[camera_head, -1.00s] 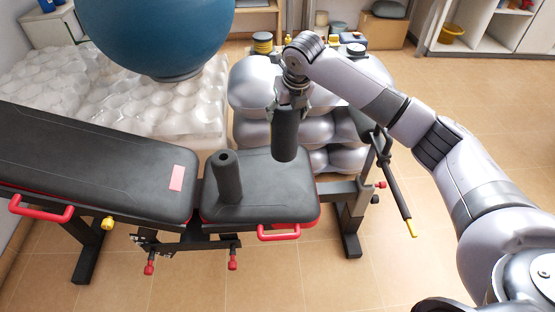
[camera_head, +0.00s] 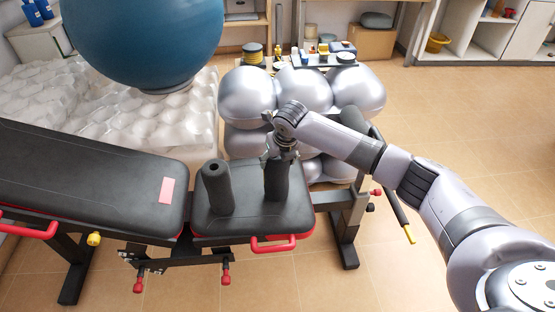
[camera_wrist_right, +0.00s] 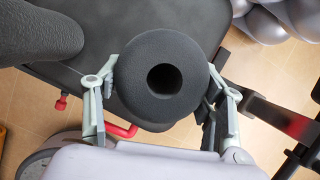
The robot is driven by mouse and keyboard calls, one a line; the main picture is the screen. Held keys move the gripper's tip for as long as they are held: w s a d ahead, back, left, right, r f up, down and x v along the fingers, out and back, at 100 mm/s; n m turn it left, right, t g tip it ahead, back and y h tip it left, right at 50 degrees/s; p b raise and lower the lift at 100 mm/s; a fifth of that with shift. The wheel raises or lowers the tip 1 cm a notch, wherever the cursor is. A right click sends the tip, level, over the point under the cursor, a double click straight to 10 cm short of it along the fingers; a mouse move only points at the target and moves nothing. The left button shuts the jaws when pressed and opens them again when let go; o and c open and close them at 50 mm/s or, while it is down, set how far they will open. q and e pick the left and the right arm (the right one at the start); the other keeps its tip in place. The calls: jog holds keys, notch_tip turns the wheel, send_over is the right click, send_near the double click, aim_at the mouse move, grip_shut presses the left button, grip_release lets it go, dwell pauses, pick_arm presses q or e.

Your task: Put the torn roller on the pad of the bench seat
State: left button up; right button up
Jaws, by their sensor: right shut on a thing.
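The bench (camera_head: 110,185) has a black padded seat (camera_head: 245,228) on its right part. My right gripper (camera_head: 279,155) is shut on a dark foam roller (camera_head: 277,182), held upright at the right of the seat pad. In the right wrist view my right gripper (camera_wrist_right: 162,95) has its fingers on both sides of the roller (camera_wrist_right: 135,75), whose hollow end faces the camera. The roller's lower end looks at or close to the pad; I cannot tell if it touches. A second dark roller (camera_head: 217,190) stands upright on the pad to its left. No tear shows clearly on either. My left gripper is not seen.
A large blue ball (camera_head: 145,40) and a white bumpy block (camera_head: 150,125) are behind the bench. Stacked silver balls (camera_head: 248,97) stand behind the seat, with small items on top. A bar with a yellow tip (camera_head: 410,234) juts out right of the seat.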

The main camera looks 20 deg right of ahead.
jog(key=shift+f, duration=0.1)
jog(key=o, duration=1.2)
